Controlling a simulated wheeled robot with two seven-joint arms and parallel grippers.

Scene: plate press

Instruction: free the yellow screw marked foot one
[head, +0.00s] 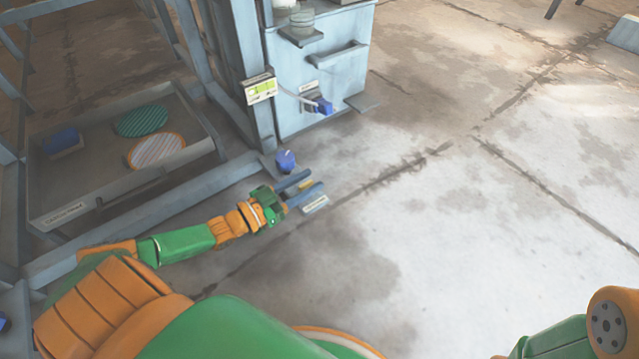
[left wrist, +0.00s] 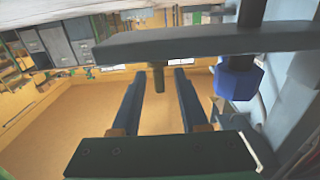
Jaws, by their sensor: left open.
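A yellow screw (head: 306,185) shows in the head view as a small patch between the fingers of my left gripper (head: 305,188). In the left wrist view a dull yellow screw (left wrist: 157,78) hangs under a dark bar (left wrist: 200,42). The open fingers of my left gripper (left wrist: 160,74) stand on either side of it, with a gap on both sides. A small white label (head: 315,205) sits beside the gripper; its writing is too small to read. My right gripper is not in view.
A blue knob (head: 285,160) is close behind my left gripper; a blue faceted knob (left wrist: 238,80) stands right of the fingers in the wrist view. The press cabinet (head: 320,75) and a tray (head: 75,212) with two striped discs are nearby. Floor to the right is clear.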

